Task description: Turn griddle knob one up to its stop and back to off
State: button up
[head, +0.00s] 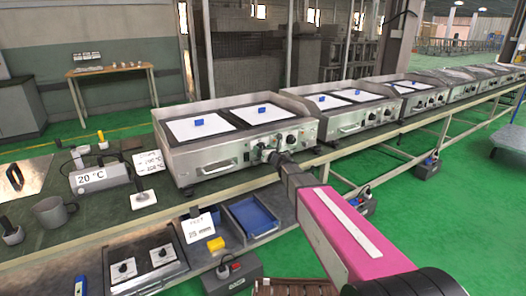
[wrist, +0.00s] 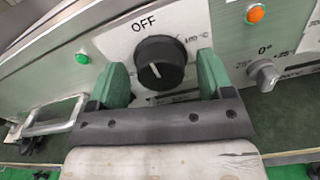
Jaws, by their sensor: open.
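The black griddle knob (wrist: 161,62) sits on the metal front panel in the wrist view, below the printed word OFF (wrist: 145,22). A short white mark shows on the knob's face, toward its lower left. My gripper (wrist: 163,72) is open, with one green finger on each side of the knob. A gap shows between each finger and the knob, so I see no contact. In the head view, my gripper (head: 274,157) is at the front panel of the nearest griddle (head: 225,156). The arm end hides part of that panel there.
An orange lamp (wrist: 83,57), a green lamp (wrist: 256,14) and a small grey knob (wrist: 264,73) are on the panel. A metal handle (wrist: 56,120) juts out at left. A 20 °C instrument (head: 100,178) and a mug (head: 54,213) stand left of the griddle.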

jog(key=v, duration=1)
jog(key=shift+s+d, duration=0.25)
jog(key=shift+s, duration=0.1)
jog(key=s+d+f+m+g+h, duration=0.25)
jog(key=d+f+m+h, duration=0.45)
jog(key=m, duration=0.5)
jog(key=s+d+f+m+g+h, duration=0.1)
jog(key=s+d+f+m+h, duration=0.3)
jog(key=d+m, duration=0.65)
jog(key=s+f+m+g, duration=0.2)
jog(key=s+m+g, duration=0.3)
jog(key=s+m, duration=0.4)
jog(key=s+f+m+g+y, duration=0.1)
jog(key=s+f+m+g, duration=0.2)
jog(key=s+m+g, duration=0.3)
jog(key=s+m, duration=0.3)
jog(key=shift+s+f, duration=0.3)
jog(key=shift+f, duration=0.05)
